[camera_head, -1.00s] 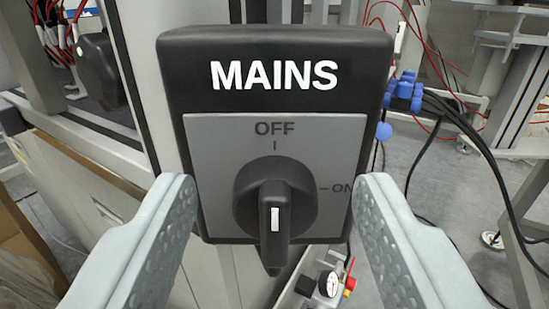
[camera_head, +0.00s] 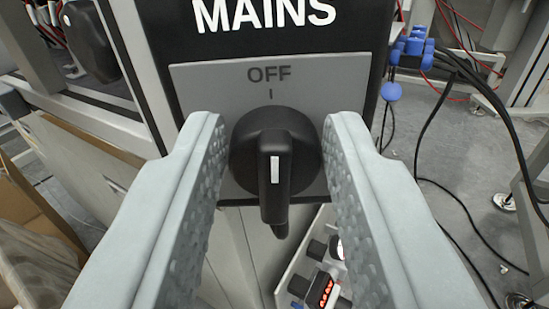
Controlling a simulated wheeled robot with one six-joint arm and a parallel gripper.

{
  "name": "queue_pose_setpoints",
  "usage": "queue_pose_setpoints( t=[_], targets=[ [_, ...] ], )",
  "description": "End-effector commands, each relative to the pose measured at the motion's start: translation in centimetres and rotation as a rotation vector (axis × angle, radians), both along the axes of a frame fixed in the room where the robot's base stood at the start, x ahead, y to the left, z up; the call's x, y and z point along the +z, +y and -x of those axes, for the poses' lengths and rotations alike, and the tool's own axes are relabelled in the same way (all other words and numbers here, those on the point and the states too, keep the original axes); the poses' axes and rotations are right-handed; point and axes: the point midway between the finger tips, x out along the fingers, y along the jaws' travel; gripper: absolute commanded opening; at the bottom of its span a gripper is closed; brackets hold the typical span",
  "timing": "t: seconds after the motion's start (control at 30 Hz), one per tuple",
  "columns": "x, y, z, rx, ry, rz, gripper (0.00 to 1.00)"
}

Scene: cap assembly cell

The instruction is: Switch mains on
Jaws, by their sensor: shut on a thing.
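The black rotary mains switch knob (camera_head: 275,165) sits on a grey plate (camera_head: 225,85) on a black panel marked MAINS. Its handle stands vertical, with its white line under the OFF mark. My gripper (camera_head: 274,130) is shut on the knob, one textured pale finger on each side of its round base. The ON label is hidden behind the right finger.
A cardboard box (camera_head: 28,220) stands at the lower left. A small device with a red display (camera_head: 320,290) is below the switch. Blue connectors (camera_head: 412,50) and black cables hang at the right, over grey floor.

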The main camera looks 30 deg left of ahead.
Motion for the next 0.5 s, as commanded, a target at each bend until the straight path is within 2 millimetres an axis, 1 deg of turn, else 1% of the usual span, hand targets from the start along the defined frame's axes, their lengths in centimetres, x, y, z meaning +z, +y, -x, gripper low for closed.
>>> queue_pose_setpoints(
  t=[0.17,0.5],
  targets=[
    [-0.04,-0.10,-0.04,0.000,0.050,-0.094,0.08],
    [-0.15,-0.34,-0.16,0.000,0.197,-0.368,0.08]
  ],
)
